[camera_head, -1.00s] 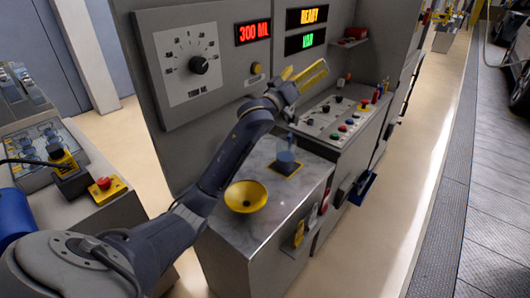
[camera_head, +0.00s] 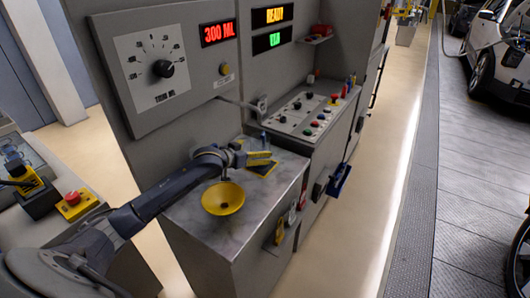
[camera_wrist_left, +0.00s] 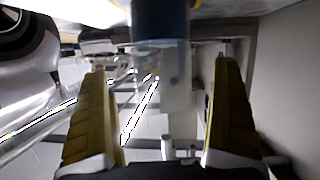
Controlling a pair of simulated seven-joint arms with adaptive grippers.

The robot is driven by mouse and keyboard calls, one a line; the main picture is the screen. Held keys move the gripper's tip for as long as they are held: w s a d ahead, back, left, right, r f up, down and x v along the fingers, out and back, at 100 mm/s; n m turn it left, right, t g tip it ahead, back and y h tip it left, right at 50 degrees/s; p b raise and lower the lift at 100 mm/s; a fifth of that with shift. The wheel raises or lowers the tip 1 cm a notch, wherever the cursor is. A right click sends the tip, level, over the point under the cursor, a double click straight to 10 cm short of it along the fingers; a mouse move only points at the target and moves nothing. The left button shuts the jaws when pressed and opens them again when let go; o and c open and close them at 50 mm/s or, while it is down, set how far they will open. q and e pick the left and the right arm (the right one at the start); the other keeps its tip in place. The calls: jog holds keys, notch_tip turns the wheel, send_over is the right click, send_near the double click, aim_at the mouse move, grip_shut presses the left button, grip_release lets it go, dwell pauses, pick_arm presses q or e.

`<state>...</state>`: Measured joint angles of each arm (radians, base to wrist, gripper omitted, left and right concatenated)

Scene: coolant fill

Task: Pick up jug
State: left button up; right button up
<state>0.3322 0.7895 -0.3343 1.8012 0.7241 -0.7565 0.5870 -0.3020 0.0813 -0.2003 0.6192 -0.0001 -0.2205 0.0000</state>
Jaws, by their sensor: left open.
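The jug, translucent with a dark blue band, shows in the wrist view (camera_wrist_left: 176,85) between the two yellow fingers of my left gripper (camera_wrist_left: 165,115). Gaps show on both sides of it, so the fingers are apart from it in that view. In the head view my left gripper (camera_head: 257,156) is low over the marble counter, at the dark square pad with a yellow border (camera_head: 262,168). Only a small blue sliver of the jug (camera_head: 264,137) shows there, behind the gripper. My right gripper is in neither view.
A yellow funnel (camera_head: 222,199) sits on the marble counter (camera_head: 210,232) just in front of my left gripper. A dispenser panel with a dial (camera_head: 163,68) and a red 300 ML display (camera_head: 218,33) rises behind. A button console (camera_head: 305,112) stands to the right.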

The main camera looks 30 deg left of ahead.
pick_arm(q)
jog(key=shift+a+f, duration=0.1)
jog(key=shift+f, duration=0.35)
jog(key=shift+x, duration=2.35)
jog(key=shift+c, duration=0.3)
jog(key=c, duration=1.5)
jog(key=shift+c, duration=0.5)
jog(key=shift+r, duration=0.15)
